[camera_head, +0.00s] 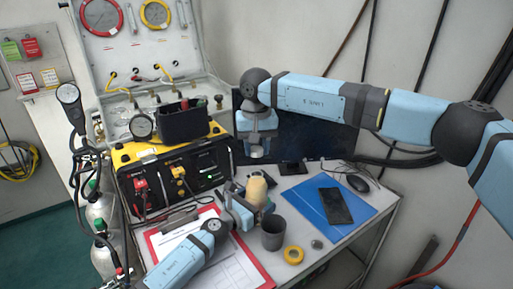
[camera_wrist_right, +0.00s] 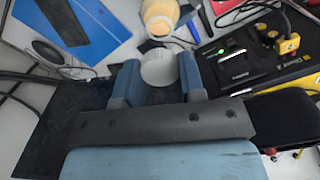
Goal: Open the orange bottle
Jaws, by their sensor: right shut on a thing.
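The orange bottle (camera_head: 257,190), pale orange, stands upright on the desk. Its upper part also shows at the top of the right wrist view (camera_wrist_right: 160,14). My left gripper (camera_head: 250,203) is at the bottle with a finger on either side, shut on its body; the contact is partly hidden. My right gripper (camera_head: 258,150) is above and behind the bottle, apart from it. It is shut on a round whitish cap (camera_wrist_right: 159,68), which shows between its fingers in the right wrist view.
A dark grey cup (camera_head: 273,234) and a yellow ring (camera_head: 293,255) are right of the bottle. A blue folder (camera_head: 318,221) with a black tablet (camera_head: 336,206) lies further right. A red clipboard (camera_head: 258,268) is in front; a yellow-black panel (camera_head: 140,157) is left, a monitor (camera_head: 315,139) behind.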

